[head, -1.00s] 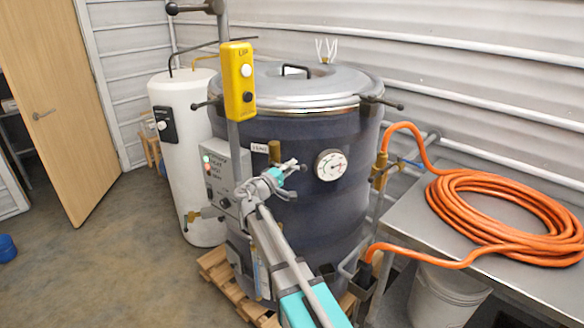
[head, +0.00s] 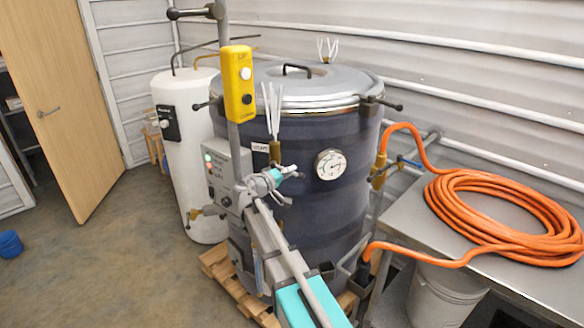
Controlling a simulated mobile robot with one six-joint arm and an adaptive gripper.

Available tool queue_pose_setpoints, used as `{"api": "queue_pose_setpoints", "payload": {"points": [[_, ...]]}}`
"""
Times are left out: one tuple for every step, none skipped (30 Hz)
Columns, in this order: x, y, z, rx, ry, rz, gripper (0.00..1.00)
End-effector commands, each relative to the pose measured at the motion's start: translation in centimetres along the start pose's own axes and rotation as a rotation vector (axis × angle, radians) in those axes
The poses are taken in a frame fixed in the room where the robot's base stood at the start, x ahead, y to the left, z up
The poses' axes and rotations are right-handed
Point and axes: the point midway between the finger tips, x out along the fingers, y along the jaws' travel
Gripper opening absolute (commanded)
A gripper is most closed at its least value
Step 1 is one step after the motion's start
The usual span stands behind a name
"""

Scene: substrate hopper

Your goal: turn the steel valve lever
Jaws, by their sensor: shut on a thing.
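A dark blue round vessel (head: 320,225) with a shiny lid stands in the middle of the head view. A brass valve fitting (head: 275,152) sits on its front, left of a round dial (head: 330,164). White streaks like steam (head: 272,110) rise from this fitting. My gripper (head: 289,172) is at the vessel's front, just below and right of the brass fitting. It is shut on the steel valve lever, which is mostly hidden behind the jaws, so its exact angle cannot be told.
A yellow push-button box (head: 238,84) on a post stands in front of the vessel. A grey control box (head: 222,172) is left of my gripper. An orange hose (head: 500,212) lies coiled on a steel table (head: 545,272) at right. Open floor lies at left.

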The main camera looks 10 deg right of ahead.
Motion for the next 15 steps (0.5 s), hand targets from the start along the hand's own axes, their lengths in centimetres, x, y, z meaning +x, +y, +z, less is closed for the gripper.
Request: {"api": "queue_pose_setpoints", "payload": {"points": [[-0.2, -0.1, -0.1, 0.027, -0.004, -0.022, 0.0], [-0.2, -0.2, -0.1, 0.042, -0.007, -0.031, 0.0], [-0.2, -0.4, -0.1, 0.062, -0.012, -0.045, 0.0], [-0.2, -0.5, -0.1, 0.075, -0.016, -0.053, 0.0], [-0.2, -0.6, -0.1, 0.087, -0.018, -0.061, 0.0], [-0.2, -0.7, -0.1, 0.102, -0.022, -0.071, 0.0], [-0.2, -0.8, -0.1, 0.111, -0.025, -0.077, 0.0], [-0.2, -0.8, -0.1, 0.119, -0.026, -0.082, 0.0], [-0.2, -0.9, -0.1, 0.13, -0.029, -0.088, 0.0], [-0.2, -0.9, -0.1, 0.136, -0.03, -0.092, 0.0], [-0.2, -1.0, 0.0, 0.141, -0.031, -0.096, 0.0], [-0.2, -1.1, 0.0, 0.146, -0.033, -0.099, 0.0], [-0.2, -1.1, 0.0, 0.149, -0.033, -0.101, 0.0], [-0.2, -1.1, 0.0, 0.151, -0.034, -0.102, 0.0], [-0.2, -1.1, 0.0, 0.153, -0.034, -0.103, 0.0]]}}
